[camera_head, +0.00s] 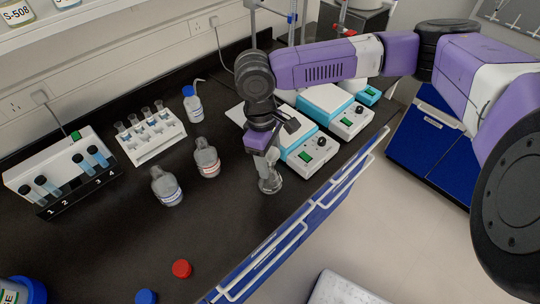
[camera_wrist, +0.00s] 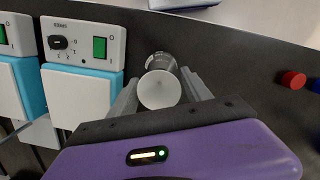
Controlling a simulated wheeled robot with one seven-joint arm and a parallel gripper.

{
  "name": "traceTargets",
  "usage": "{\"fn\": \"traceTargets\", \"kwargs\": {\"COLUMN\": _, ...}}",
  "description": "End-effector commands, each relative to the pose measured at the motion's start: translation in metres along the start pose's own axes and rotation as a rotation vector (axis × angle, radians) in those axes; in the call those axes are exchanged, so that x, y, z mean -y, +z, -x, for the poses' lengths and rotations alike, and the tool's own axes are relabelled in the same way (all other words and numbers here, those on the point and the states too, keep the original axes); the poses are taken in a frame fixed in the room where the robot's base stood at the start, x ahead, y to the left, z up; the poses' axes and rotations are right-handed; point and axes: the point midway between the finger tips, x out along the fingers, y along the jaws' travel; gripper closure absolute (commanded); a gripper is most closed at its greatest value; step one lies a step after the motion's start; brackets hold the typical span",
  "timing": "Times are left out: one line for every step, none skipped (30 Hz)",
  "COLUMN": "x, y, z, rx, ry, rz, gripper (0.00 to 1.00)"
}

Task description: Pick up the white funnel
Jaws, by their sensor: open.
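The white funnel (camera_wrist: 160,91) shows in the wrist view as a pale round mouth between the two fingers of my gripper (camera_wrist: 159,80). It appears to sit on a clear glass vessel (camera_wrist: 160,62), which also stands near the bench's front edge in the head view (camera_head: 270,184). In the head view my gripper (camera_head: 266,158) points down directly over this vessel and largely hides the funnel. My fingers are apart, one on each side of the funnel. I cannot tell whether they touch it.
White and teal hotplate devices (camera_head: 309,150) stand just right of my gripper. Two glass bottles (camera_head: 207,158) (camera_head: 166,187) stand to the left. A tube rack (camera_head: 150,136), a wash bottle (camera_head: 193,105) and a red cap (camera_head: 181,268) are farther off.

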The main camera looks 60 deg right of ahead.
Motion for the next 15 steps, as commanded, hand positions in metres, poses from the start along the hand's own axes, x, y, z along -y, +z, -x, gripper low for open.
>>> {"fn": "traceTargets", "kwargs": {"x": 0.0001, "y": 0.0001, "z": -0.0011, "rx": 0.0, "ry": 0.0, "rz": 0.0, "gripper": 0.43}}
{"fn": "traceTargets", "kwargs": {"x": 0.0001, "y": 0.0001, "z": -0.0014, "rx": 0.0, "ry": 0.0, "rz": 0.0, "gripper": 0.43}}
{"fn": "traceTargets", "kwargs": {"x": 0.0, "y": 0.0, "z": -0.0015, "rx": 0.0, "ry": 0.0, "rz": 0.0, "gripper": 0.43}}
{"fn": "traceTargets", "kwargs": {"x": 0.0, "y": -0.0001, "z": -0.0014, "rx": 0.0, "ry": 0.0, "rz": 0.0, "gripper": 0.43}}
{"fn": "traceTargets", "kwargs": {"x": 0.0, "y": -0.0001, "z": -0.0013, "rx": 0.0, "ry": 0.0, "rz": 0.0, "gripper": 0.43}}
{"fn": "traceTargets", "kwargs": {"x": 0.0, "y": -0.0001, "z": -0.0013, "rx": 0.0, "ry": 0.0, "rz": 0.0, "gripper": 0.43}}
{"fn": "traceTargets", "kwargs": {"x": 0.0, "y": -0.0001, "z": -0.0012, "rx": 0.0, "ry": 0.0, "rz": 0.0, "gripper": 0.47}}
{"fn": "traceTargets", "kwargs": {"x": 0.0, "y": -0.0001, "z": -0.0012, "rx": -0.001, "ry": 0.0, "rz": 0.0, "gripper": 0.53}}
{"fn": "traceTargets", "kwargs": {"x": 0.0, "y": -0.0001, "z": -0.0011, "rx": -0.001, "ry": 0.0, "rz": 0.0, "gripper": 0.61}}
{"fn": "traceTargets", "kwargs": {"x": -0.0001, "y": -0.0002, "z": -0.0011, "rx": -0.001, "ry": 0.0, "rz": 0.0, "gripper": 0.67}}
{"fn": "traceTargets", "kwargs": {"x": 0.0, "y": -0.0001, "z": -0.0011, "rx": -0.001, "ry": 0.0, "rz": 0.0, "gripper": 0.72}}
{"fn": "traceTargets", "kwargs": {"x": 0.0, "y": -0.0002, "z": -0.001, "rx": -0.001, "ry": 0.0, "rz": 0.0, "gripper": 0.8}}
{"fn": "traceTargets", "kwargs": {"x": -0.0001, "y": -0.0002, "z": -0.001, "rx": -0.001, "ry": 0.0, "rz": 0.0, "gripper": 0.86}}
{"fn": "traceTargets", "kwargs": {"x": -0.0001, "y": -0.0002, "z": -0.0009, "rx": -0.001, "ry": 0.0, "rz": 0.0, "gripper": 0.92}}
{"fn": "traceTargets", "kwargs": {"x": -0.0001, "y": -0.0002, "z": -0.0009, "rx": -0.001, "ry": 0.0, "rz": 0.0, "gripper": 0.93}}
